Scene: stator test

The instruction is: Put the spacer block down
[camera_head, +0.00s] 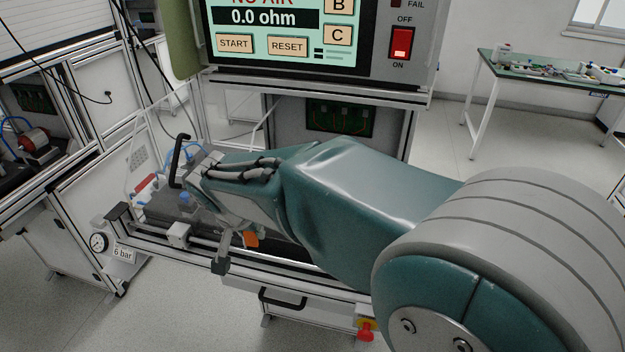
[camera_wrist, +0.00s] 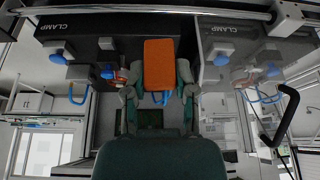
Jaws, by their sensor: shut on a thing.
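The spacer block is an orange rectangular block (camera_wrist: 158,62) in the middle of the wrist view. My gripper (camera_wrist: 158,88) is shut on it, with one green-grey finger on each side. In the head view only a small orange corner (camera_head: 250,239) shows below my wrist; my arm hides the rest. The block is over the test bench, between two dark housings marked CLAMP, the left one (camera_wrist: 75,30) and the right one (camera_wrist: 240,27) in the wrist view. I cannot tell whether its underside touches anything.
A test panel (camera_head: 330,70) reading "0.0 ohm" stands behind my arm. A black upright handle (camera_head: 177,160) rises left of my wrist. A metal rail (camera_head: 150,237) runs along the bench front. A pressure gauge (camera_head: 98,242) hangs at left. A green-topped table (camera_head: 540,68) stands far right.

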